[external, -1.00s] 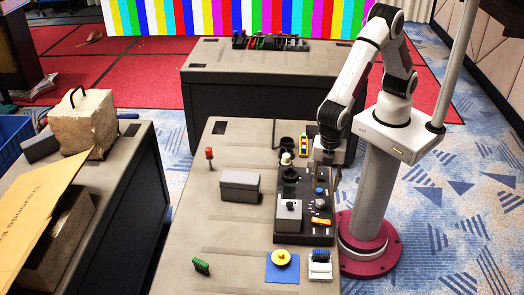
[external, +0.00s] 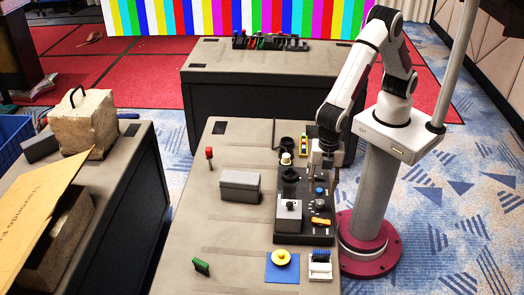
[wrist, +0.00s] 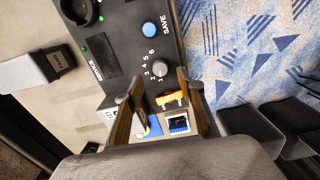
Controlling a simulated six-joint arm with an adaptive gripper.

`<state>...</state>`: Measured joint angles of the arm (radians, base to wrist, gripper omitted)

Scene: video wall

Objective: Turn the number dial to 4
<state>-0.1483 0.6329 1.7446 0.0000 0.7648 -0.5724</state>
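The number dial (wrist: 159,68) is a small grey knob on the dark control panel (wrist: 118,22), with the numbers 1 to 6 printed in an arc on its left side. I cannot tell clearly which number it points to. My gripper (wrist: 160,77) is open and empty, with one finger on each side of the dial in the wrist view. In the external view my gripper (external: 331,178) hangs over the panel's right side. Contact with the dial does not show.
A blue SAVE button (wrist: 150,29) sits just above the dial, and an orange switch (wrist: 170,99) just below. A white box with a blue part (wrist: 178,125) lies beyond the panel. A grey box (external: 240,185) stands left of the panel on the table (external: 215,235).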

